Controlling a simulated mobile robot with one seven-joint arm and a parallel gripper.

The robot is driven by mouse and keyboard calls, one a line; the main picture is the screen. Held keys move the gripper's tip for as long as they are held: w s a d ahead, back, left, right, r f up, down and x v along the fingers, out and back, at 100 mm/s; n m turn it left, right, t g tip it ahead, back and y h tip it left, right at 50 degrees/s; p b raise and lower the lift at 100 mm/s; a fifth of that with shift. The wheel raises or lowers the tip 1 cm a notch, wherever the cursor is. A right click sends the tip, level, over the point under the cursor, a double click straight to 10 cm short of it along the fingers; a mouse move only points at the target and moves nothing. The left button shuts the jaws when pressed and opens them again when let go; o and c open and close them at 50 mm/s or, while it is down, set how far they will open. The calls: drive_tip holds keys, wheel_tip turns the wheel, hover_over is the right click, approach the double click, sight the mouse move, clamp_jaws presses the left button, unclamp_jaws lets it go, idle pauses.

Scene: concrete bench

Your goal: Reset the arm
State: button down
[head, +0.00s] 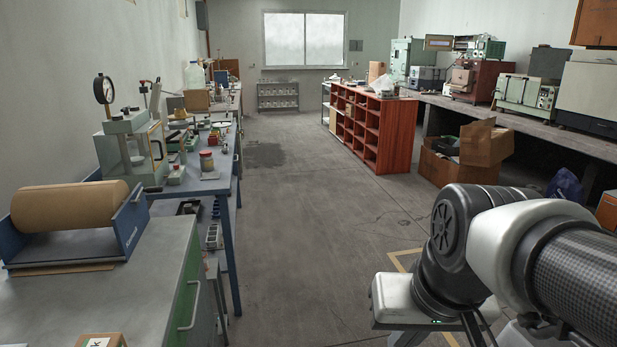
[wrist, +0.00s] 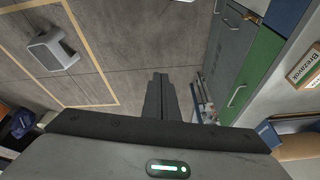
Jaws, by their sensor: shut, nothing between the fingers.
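My gripper (wrist: 161,97) shows in the wrist view as two dark fingers pressed together, with nothing between them. It hangs over the concrete floor, just left of the cabinets. In the head view my arm fills the lower right corner, and the gripper itself is not seen there.
A bench with a paper roll (head: 70,206) and a blue table (head: 190,190) line the left side. A red shelf unit (head: 372,125) stands mid-right, with cardboard boxes (head: 487,143) beyond my arm. A green cabinet door (wrist: 253,77) is right of my fingers. The central floor (head: 285,240) is clear.

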wheel_tip(320, 180, up, 25)
drive_tip(key=s+d+t+p, duration=0.1)
drive_tip(key=p, duration=2.1)
drive_tip(key=shift+s+f+h+p, duration=0.2)
drive_tip(key=shift+s+h+p, duration=0.05)
drive_tip(key=shift+h+p, duration=0.05)
drive_tip(key=shift+d+f, duration=0.1)
drive_tip(key=shift+f, duration=0.05)
